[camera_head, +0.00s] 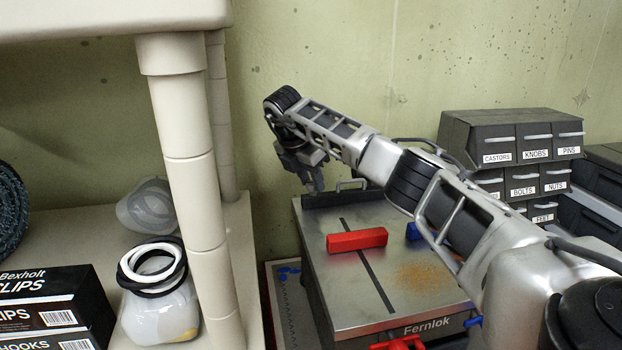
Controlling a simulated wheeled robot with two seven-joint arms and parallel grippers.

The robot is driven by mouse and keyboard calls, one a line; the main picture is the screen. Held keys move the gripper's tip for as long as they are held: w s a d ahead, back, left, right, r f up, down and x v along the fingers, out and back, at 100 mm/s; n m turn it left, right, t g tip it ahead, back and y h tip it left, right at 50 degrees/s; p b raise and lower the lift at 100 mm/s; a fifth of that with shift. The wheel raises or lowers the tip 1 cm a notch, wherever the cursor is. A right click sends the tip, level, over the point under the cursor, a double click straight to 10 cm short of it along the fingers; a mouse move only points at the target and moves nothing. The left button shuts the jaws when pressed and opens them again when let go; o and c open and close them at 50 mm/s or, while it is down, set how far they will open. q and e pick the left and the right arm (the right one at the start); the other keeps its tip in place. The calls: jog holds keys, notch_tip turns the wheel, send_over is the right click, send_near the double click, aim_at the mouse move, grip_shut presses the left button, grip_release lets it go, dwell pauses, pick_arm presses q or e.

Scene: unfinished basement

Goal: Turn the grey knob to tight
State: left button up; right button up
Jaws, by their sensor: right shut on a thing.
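A grey metal box marked Fernlok (335,290) stands below my right arm, with a dark line down its flat top. My right gripper (315,182) points down at the box's far left corner, by the dark back rail. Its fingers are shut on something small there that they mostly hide. It sits where a grey knob could be, but I cannot make out the knob's shape or any tight mark. My left gripper is not in view.
A red bar (357,240) and a partly hidden blue piece (414,231) lie on the box top. Red (400,343) and blue (473,321) fittings stick out below. A beige shelf post (190,170) stands left; labelled drawers (497,139) stand right.

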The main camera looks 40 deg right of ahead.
jog(key=shift+r, duration=0.1)
dwell(0.3)
jog(key=o, duration=1)
jog(key=shift+c, duration=0.2)
jog(key=b+v, duration=0.1)
jog(key=v, duration=1.1)
